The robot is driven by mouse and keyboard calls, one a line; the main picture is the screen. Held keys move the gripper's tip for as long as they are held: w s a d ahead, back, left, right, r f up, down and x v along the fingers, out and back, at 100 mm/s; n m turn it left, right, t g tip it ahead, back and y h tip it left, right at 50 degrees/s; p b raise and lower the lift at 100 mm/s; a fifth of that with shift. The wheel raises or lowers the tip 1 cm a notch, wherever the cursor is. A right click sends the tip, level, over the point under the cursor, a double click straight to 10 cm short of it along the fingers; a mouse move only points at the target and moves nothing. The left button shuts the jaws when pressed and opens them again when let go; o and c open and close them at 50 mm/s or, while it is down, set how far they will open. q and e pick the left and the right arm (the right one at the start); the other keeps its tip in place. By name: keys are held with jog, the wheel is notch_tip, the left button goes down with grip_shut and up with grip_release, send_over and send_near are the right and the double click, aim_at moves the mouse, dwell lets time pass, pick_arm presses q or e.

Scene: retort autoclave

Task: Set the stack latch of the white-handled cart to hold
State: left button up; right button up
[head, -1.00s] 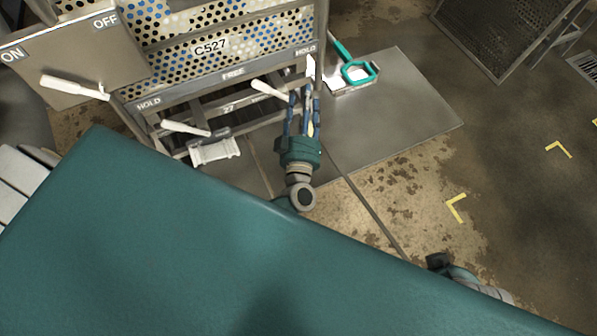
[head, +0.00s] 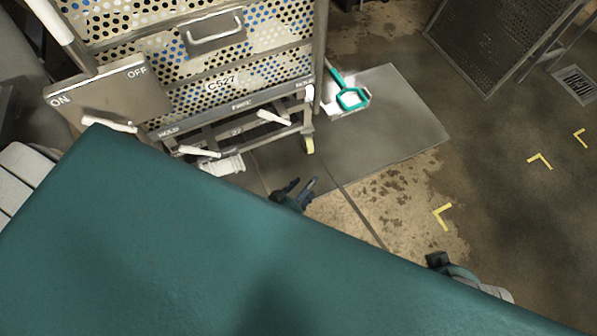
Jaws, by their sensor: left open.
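A white lever (head: 273,117) sits under the strip between FREE and the right HOLD. Another white lever (head: 198,152) sits lower left. A small white piece (head: 308,91) shows by the right HOLD; which part is the stack latch is not certain. My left gripper (head: 301,188) is open and empty, below and apart from the cart. My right gripper (head: 440,260) shows only in part.
An ON/OFF plate (head: 110,88) with a white lever (head: 108,122) is left of the cart. A teal-handled tool (head: 351,97) lies on the grey floor plate (head: 390,125). A mesh-sided frame (head: 490,45) stands upper right.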

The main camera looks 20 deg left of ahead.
pick_arm(q)
jog(key=shift+s+f+m+g+p, duration=0.1)
jog(key=shift+s+f+g+p, duration=0.25)
jog(key=shift+s, duration=0.5)
jog(key=shift+s+f+m+g+p, duration=0.1)
jog(key=shift+s+f+g+p, duration=0.2)
jog(key=shift+s+f, duration=0.35)
jog(key=shift+s+f+m+g+p, duration=0.1)
jog(key=shift+s+f+g+p, duration=0.2)
jog(key=shift+s, duration=0.7)
jog(key=shift+r, duration=0.1)
